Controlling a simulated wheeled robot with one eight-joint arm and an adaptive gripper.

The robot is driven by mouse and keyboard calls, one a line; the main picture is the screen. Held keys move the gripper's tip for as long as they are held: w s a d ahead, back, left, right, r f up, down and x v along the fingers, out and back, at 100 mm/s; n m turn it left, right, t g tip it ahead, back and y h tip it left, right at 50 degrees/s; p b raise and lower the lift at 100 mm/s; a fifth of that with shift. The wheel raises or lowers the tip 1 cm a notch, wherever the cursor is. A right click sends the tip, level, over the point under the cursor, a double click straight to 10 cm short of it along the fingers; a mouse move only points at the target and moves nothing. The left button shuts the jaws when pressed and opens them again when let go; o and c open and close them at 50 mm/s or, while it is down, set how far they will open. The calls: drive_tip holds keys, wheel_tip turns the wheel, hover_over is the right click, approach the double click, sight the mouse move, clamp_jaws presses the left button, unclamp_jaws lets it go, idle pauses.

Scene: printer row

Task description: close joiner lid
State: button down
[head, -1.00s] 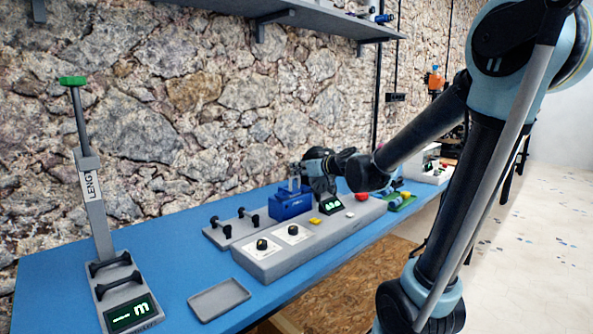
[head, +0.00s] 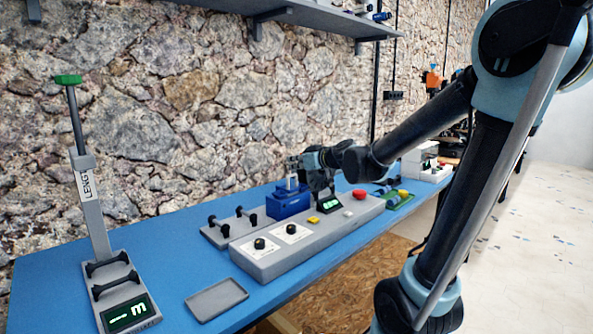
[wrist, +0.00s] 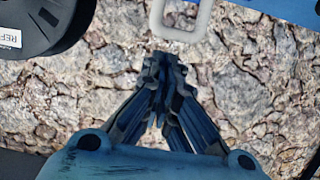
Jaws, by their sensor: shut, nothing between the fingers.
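The joiner (head: 287,204) is a small blue box standing on the table behind the long grey control panel. A grey and blue upright part (head: 292,184) rises from its top; I cannot tell clearly from this view how far the lid is open. My gripper (head: 292,161) is above the joiner, in front of the stone wall. In the wrist view my gripper (wrist: 163,58) has its fingers together and empty. A pale grey loop handle (wrist: 181,20) is just beyond the fingertips, apart from them in the picture. Whether it belongs to the lid is unclear.
The grey control panel (head: 285,262) has knobs, buttons and a small display. A grey rack (head: 222,231) with black pegs stands left of the joiner. An empty grey tray (head: 217,299) lies in front. A tall length gauge (head: 89,190) stands left. A black round part (wrist: 38,22) shows in the wrist view.

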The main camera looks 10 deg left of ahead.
drive_tip(key=shift+w+a+r, duration=0.15)
drive_tip(key=shift+w+r, duration=0.05)
drive_tip(key=shift+r, duration=0.2)
drive_tip(key=shift+w+a+r, duration=0.15)
drive_tip(key=shift+r, duration=0.2)
drive_tip(key=s+d+f+m+g+h, duration=0.1)
drive_tip(key=s+d+f, duration=0.4)
drive_tip(key=s, duration=0.1)
drive_tip(key=s+d+f+m+g+h, duration=0.1)
drive_tip(key=s+d+f+h, duration=0.1)
drive_tip(key=s+d+f, duration=0.2)
drive_tip(key=s+d+f+m+g+h, duration=0.1)
drive_tip(key=s+d+f+g, duration=0.1)
drive_tip(key=s+d+f, duration=0.3)
drive_tip(key=shift+s+d+f+h, duration=0.2)
drive_tip(key=shift+s+d, duration=0.55)
drive_tip(key=shift+s+d+f+h, duration=0.15)
drive_tip(key=shift+s+d+h, duration=0.05)
drive_tip(key=shift+s+d, duration=0.55)
drive_tip(key=s+d+f+m+g+h, duration=0.2)
drive_tip(key=s+d+f+m+h, duration=0.1)
drive_tip(key=s+d, duration=0.3)
drive_tip(key=s+d+f+m+g+h, duration=0.1)
drive_tip(key=s+d+f+m+h, duration=0.2)
drive_tip(key=s+d+f, duration=0.3)
drive_tip(key=shift+s+d+g, duration=0.15)
drive_tip(key=shift+d+g, duration=0.25)
drive_tip(key=shift+d, duration=0.65)
